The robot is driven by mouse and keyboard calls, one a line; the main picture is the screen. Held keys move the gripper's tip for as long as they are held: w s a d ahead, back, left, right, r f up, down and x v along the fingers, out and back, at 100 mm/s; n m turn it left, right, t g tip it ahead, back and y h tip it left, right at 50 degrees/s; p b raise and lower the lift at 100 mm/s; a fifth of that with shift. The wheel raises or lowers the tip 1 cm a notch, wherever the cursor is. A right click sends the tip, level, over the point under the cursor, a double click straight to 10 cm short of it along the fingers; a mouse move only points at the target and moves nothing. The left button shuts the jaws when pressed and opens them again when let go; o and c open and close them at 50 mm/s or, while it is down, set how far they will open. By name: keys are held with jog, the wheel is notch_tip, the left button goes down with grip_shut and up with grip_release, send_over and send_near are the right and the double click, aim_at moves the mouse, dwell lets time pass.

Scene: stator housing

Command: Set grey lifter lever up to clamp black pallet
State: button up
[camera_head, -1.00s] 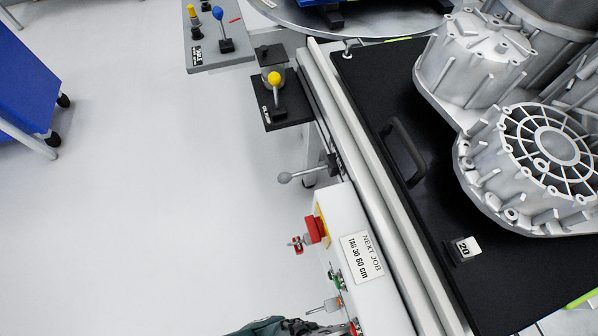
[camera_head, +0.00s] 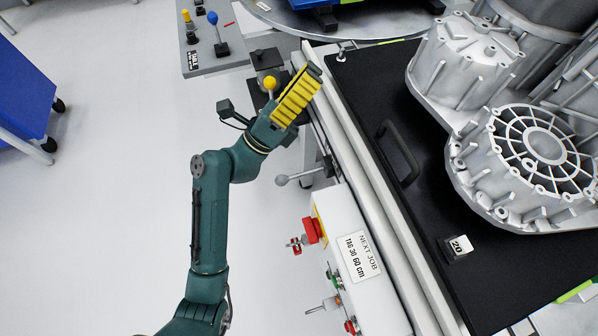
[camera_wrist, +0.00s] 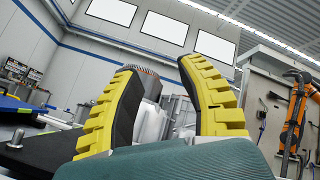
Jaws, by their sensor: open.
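The grey lever (camera_head: 300,178) has a round grey knob and sticks out to the left from the side of the rail frame. The black pallet (camera_head: 415,205) lies on the frame to its right, with a black handle and a tag "20". My gripper (camera_head: 298,97) is above and apart from the lever, near the yellow-knobbed lever (camera_head: 270,84), whose base it partly hides. In the wrist view my gripper (camera_wrist: 164,92) has its yellow-padded fingers spread, with nothing held between them. The grey lever cannot be made out in the wrist view.
Large metal housings (camera_head: 535,150) stand on the pallet. A white control box (camera_head: 345,250) with a red button (camera_head: 311,230) is below the lever. A panel with yellow and blue knobs (camera_head: 213,45) is at the top.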

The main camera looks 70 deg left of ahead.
jog(key=s+a+f+m+g+h, duration=0.1)
jog(key=s+a+f+m+g, duration=0.2)
jog(key=f, duration=0.5)
jog(key=s+a+f+m+g+h, duration=0.1)
jog(key=s+f+m+g, duration=0.1)
jog(key=s+f, duration=0.5)
jog(key=m+g+h, duration=0.2)
jog(key=g, duration=0.2)
send_near(288, 179)
jog(key=w+b, duration=0.1)
jog(key=w, duration=0.3)
jog(key=w+b, duration=0.1)
jog(key=w, duration=0.3)
jog(key=w+f+b, duration=0.1)
jog(key=w, duration=0.4)
jog(key=shift+a, duration=0.3)
jog(key=shift+c, duration=0.4)
grip_shut()
